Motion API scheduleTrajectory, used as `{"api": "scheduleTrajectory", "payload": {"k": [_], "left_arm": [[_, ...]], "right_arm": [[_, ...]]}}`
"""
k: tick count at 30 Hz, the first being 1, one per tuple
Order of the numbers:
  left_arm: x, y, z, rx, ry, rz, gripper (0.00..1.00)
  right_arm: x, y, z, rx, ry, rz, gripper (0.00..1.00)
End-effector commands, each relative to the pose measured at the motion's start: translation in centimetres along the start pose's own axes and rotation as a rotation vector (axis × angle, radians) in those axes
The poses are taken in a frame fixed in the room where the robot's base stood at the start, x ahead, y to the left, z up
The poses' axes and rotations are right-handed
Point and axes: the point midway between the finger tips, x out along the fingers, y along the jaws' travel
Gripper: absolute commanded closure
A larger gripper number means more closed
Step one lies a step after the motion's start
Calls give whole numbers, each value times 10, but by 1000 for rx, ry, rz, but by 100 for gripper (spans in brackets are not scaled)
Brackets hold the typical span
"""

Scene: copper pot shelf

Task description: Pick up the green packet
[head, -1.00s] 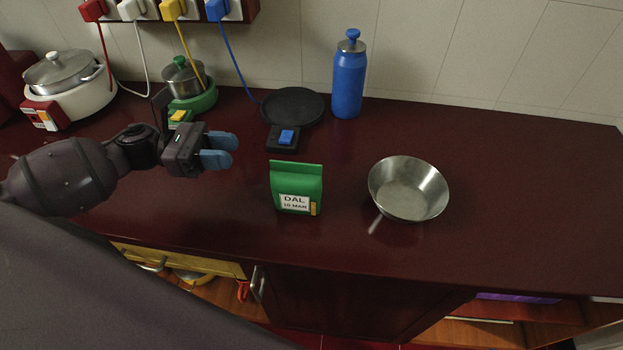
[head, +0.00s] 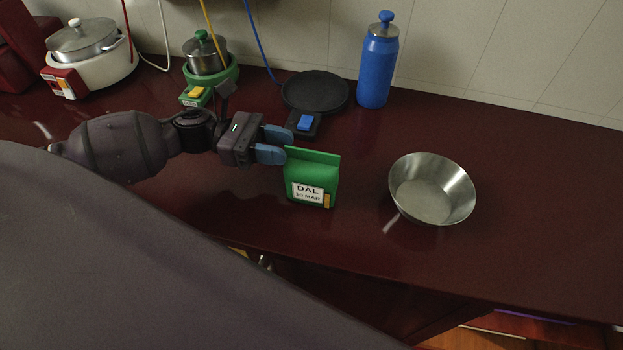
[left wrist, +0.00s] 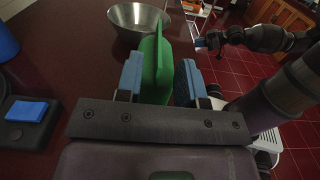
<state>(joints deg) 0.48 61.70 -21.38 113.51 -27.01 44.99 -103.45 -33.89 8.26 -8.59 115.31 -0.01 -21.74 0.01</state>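The green packet (head: 312,172), with a white "DAL" label, stands upright on the dark red counter. My left gripper (head: 280,145) is open at the packet's upper left edge in the head view. In the left wrist view the packet (left wrist: 156,68) shows between the two blue fingers of the left gripper (left wrist: 160,72), with a gap on both sides. How deep it sits between them is hard to tell. My right gripper (left wrist: 205,42) seems to show small at the upper right of the left wrist view, away from the packet; its opening is unclear.
A steel bowl (head: 432,188) stands right of the packet. Behind are a black round hotplate (head: 315,92) with a blue switch, a blue bottle (head: 377,65), a green cooker (head: 212,75) and a white cooker (head: 95,65). The counter (head: 540,200) is clear at right.

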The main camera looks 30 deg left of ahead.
Motion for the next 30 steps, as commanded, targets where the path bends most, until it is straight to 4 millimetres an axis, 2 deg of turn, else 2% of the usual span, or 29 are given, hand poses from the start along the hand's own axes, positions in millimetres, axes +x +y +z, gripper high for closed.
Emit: {"api": "scheduleTrajectory", "payload": {"k": [6,9,18,19,24,26,30], "left_arm": [[32,0,2,3,-4,-2,65],[41,0,2,2,-2,-2,65],[46,0,0,0,-1,-1,65],[46,0,0,0,-1,-1,66],[46,0,0,0,-1,-1,92],[46,0,0,0,-1,-1,100],[46,0,0,0,-1,-1,100]], "right_arm": [[-1,0,-3,0,4,0,100],[-1,0,-3,0,5,0,100],[-1,0,-2,0,4,0,100],[-1,0,-2,0,4,0,100],[-1,0,-2,0,3,0,100],[-1,0,-2,0,2,1,100],[-1,0,-2,0,1,1,100]]}}
